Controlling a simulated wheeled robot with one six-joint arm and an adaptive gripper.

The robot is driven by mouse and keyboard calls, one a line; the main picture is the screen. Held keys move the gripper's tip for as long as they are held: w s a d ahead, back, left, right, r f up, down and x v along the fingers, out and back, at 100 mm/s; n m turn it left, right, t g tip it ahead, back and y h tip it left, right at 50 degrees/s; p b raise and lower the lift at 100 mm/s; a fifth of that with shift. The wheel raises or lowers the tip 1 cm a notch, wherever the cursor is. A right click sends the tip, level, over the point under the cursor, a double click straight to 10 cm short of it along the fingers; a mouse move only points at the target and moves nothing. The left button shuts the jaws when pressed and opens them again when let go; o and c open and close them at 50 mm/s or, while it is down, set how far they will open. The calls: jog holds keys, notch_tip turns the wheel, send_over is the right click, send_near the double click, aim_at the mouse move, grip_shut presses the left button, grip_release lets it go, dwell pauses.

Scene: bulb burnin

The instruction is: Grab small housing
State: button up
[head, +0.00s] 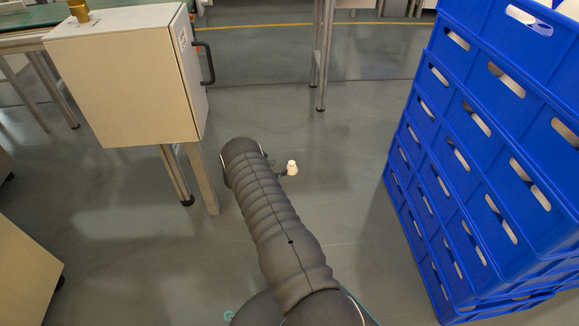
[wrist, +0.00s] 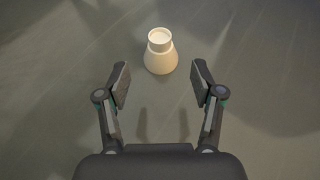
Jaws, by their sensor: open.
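The small housing (wrist: 160,60) is a cream-white piece with a wide rounded body and a narrower open neck. In the wrist view it stands just beyond my gripper (wrist: 160,84), centred between the fingertips and not visibly touched by them. My gripper is open and empty. In the head view the small housing (head: 292,168) shows just right of the end of my arm, above the grey floor. My arm hides most of my gripper there. I cannot tell for certain what the housing rests on.
A stack of blue crates (head: 470,150) with slotted walls stands at the right. A cream cabinet (head: 125,85) with a black handle (head: 206,62) stands on legs at the left. A brass-coloured cup (head: 79,11) is on its top. The grey floor (head: 330,225) between them is clear.

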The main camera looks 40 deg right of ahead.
aim_at(289, 165)
jog(key=x, duration=0.4)
jog(key=shift+d+f+b, duration=0.25)
jog(key=shift+b, duration=0.05)
jog(key=shift+r+b+x, duration=0.2)
jog(key=shift+b+x, duration=0.4)
jog(key=shift+x, duration=2.7)
jog(key=shift+d, duration=0.1)
jog(key=c, duration=0.9)
